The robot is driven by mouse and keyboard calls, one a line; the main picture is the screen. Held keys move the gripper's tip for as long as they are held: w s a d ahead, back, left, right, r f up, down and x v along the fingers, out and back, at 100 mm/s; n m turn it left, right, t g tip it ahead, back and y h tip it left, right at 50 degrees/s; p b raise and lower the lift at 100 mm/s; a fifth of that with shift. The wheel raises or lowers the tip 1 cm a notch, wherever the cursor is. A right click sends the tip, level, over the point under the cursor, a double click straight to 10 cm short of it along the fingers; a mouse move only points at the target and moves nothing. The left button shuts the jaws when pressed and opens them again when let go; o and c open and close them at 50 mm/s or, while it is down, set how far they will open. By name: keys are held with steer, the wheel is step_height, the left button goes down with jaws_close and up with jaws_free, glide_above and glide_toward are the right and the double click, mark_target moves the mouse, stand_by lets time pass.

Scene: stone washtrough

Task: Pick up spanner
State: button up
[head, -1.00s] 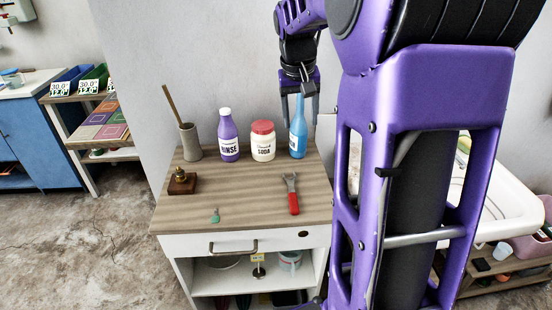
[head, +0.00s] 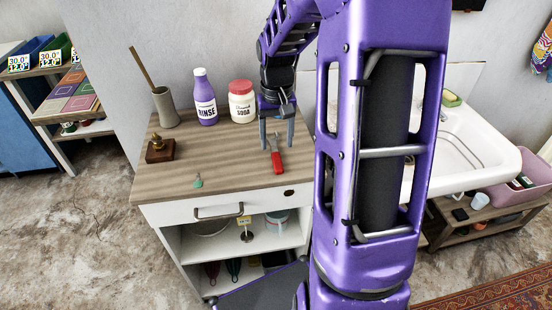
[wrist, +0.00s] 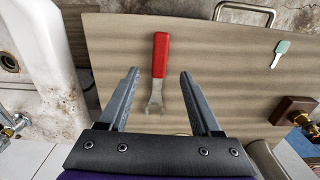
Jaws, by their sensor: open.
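The spanner (head: 275,154) has a red handle and a grey metal head. It lies on the wooden top (head: 215,170) of a white cabinet, towards the right side. In the wrist view the spanner (wrist: 160,62) shows with its red handle pointing away and its metal head between my fingers. My gripper (head: 277,147) is open above the spanner's head end, with one finger on each side in the picture. The open gripper also shows in the wrist view (wrist: 159,75). Nothing is held. I cannot tell the exact height of the fingertips above the top.
A purple rinse bottle (head: 205,97), a soda jar (head: 242,102) and a brush holder (head: 165,106) stand along the back. A brass item on a wooden block (head: 160,149) and a small green-handled item (head: 198,181) lie left. A white sink (head: 465,150) stands right.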

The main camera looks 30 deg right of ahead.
mark_target(277, 158)
steer(key=shift+w+d+f+b, duration=0.15)
steer(key=shift+f+b, duration=0.45)
steer(key=shift+f, duration=2.1)
jaws_close()
